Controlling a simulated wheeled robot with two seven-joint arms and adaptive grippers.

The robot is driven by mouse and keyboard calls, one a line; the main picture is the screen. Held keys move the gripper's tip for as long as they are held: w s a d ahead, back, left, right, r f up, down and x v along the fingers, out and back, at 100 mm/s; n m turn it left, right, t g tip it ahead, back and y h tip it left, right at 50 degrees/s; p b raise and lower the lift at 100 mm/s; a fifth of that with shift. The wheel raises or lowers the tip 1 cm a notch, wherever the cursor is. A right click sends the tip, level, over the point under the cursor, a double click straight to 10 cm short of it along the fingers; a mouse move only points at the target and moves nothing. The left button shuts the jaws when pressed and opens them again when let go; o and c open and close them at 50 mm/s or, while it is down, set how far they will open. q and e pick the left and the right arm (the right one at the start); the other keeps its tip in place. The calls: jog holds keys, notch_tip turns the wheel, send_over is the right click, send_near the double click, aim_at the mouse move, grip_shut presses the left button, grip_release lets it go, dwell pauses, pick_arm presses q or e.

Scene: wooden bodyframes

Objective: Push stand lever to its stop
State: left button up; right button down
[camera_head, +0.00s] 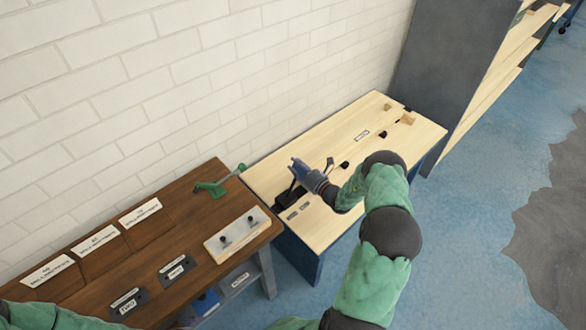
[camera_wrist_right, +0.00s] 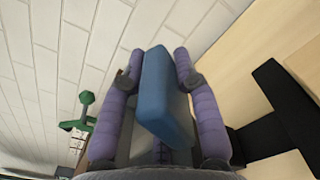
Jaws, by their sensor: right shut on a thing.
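My right gripper (camera_head: 299,169) is over the near left part of the pale wooden bench in the head view. In the right wrist view its purple fingers (camera_wrist_right: 160,80) are shut on a blue block-shaped piece (camera_wrist_right: 166,98). I cannot tell whether this blue piece is the stand lever's handle. A black stand-like base (camera_head: 287,199) sits on the pale bench just below the gripper; black parts (camera_wrist_right: 285,120) also show at the right of the wrist view. The gripper partly hides where the blue piece and base meet. My left gripper is out of view.
A green clamp-like tool (camera_head: 214,187) lies on the brown bench (camera_head: 200,215), left of the gripper. A pale board with two black knobs (camera_head: 237,234) is at that bench's right end. The pale bench (camera_head: 375,125) has small holes and blocks farther back. A white brick wall (camera_head: 200,70) runs behind.

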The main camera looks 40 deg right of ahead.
jog(key=shift+s+d+f, duration=0.1)
jog(key=shift+d+f, duration=0.15)
jog(key=shift+d, duration=0.2)
jog(key=c, duration=0.9)
grip_release()
jog(key=shift+c, duration=0.2)
jog(key=shift+f, duration=0.15)
jog(key=shift+s, duration=0.1)
jog(key=s, duration=1.1)
jog(key=shift+s+d+r, duration=0.25)
jog(key=shift+s+d, duration=0.1)
jog(key=shift+d, duration=0.1)
